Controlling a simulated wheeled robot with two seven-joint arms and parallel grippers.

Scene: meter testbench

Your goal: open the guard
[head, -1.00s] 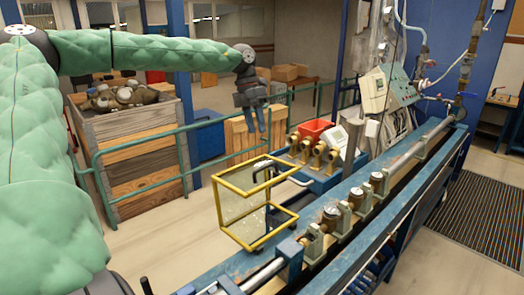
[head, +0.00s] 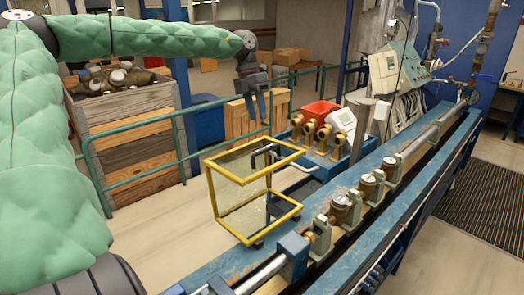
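The guard (head: 212,190) is a yellow frame with see-through panels. It stands at the left edge of the blue bench (head: 325,205), at the middle of the head view. Whether it is hinged open or closed I cannot tell. My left gripper (head: 264,118) hangs with its fingers down, above and behind the guard in the picture, apart from it. Its two dark fingers show a small gap with nothing between them. My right gripper is not in view.
Several brass meters (head: 340,207) sit in a line along the bench. A red bin (head: 320,110) and a grey control panel (head: 388,75) stand farther back. A green railing (head: 140,180) and a wooden crate (head: 135,150) are at the left. Floor left of the guard is clear.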

